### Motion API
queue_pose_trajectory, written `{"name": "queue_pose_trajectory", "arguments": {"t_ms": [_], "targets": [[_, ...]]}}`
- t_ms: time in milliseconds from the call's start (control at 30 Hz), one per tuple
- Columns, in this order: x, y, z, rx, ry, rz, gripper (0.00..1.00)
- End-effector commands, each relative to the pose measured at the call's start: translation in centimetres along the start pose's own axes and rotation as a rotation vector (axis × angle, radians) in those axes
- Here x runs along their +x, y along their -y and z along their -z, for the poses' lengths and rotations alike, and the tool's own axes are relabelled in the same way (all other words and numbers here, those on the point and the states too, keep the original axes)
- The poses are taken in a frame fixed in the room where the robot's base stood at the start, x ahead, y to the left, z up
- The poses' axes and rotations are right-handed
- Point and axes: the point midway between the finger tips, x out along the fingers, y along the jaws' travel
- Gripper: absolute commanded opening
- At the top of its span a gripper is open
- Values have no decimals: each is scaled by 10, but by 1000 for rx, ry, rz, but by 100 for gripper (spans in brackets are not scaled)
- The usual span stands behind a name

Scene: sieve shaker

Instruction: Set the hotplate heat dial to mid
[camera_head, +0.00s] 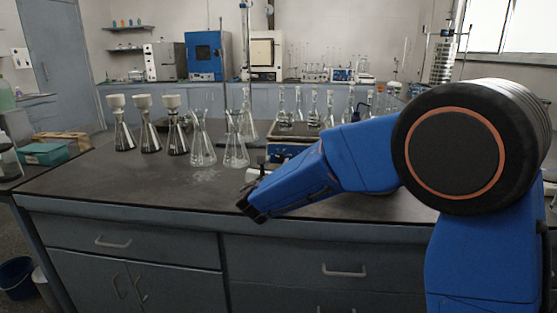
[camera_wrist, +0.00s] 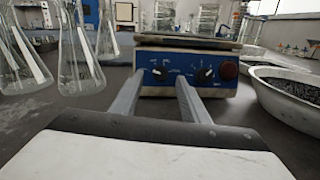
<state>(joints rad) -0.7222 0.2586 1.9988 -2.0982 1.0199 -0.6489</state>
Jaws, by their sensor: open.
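The hotplate (camera_wrist: 186,60) has a blue front panel and a flat top plate, straight ahead in the wrist view. Its panel carries two dark dials with white pointer marks, a left dial (camera_wrist: 160,74) and a right dial (camera_wrist: 205,75). Their labels are too small to read, so I cannot tell which one is for heat. In the head view the hotplate (camera_head: 285,152) is partly hidden behind my arm. My gripper (camera_wrist: 158,82) is open and empty, its fingers pointing at the panel, with the left dial showing between them. In the head view my gripper (camera_head: 254,206) is over the bench's front edge.
Clear conical flasks (camera_wrist: 75,60) stand close on the left in the wrist view. A round white dish of dark grains (camera_wrist: 290,95) is on the right. Several flasks with white funnels (camera_head: 143,125) stand further left on the bench (camera_head: 110,190). Glassware stands behind the hotplate.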

Motion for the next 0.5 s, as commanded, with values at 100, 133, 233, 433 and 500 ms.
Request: {"name": "queue_pose_trajectory", "arguments": {"t_ms": [100, 133, 233, 433, 500], "targets": [[18, 1, 0, 0, 0, 1, 41], [22, 0, 0, 0, -1, 1, 41], [32, 1, 0, 1, 1, 2, 41], [40, 0, 0, 0, 0, 0, 41], [41, 0, 0, 0, 0, 0, 41]]}}
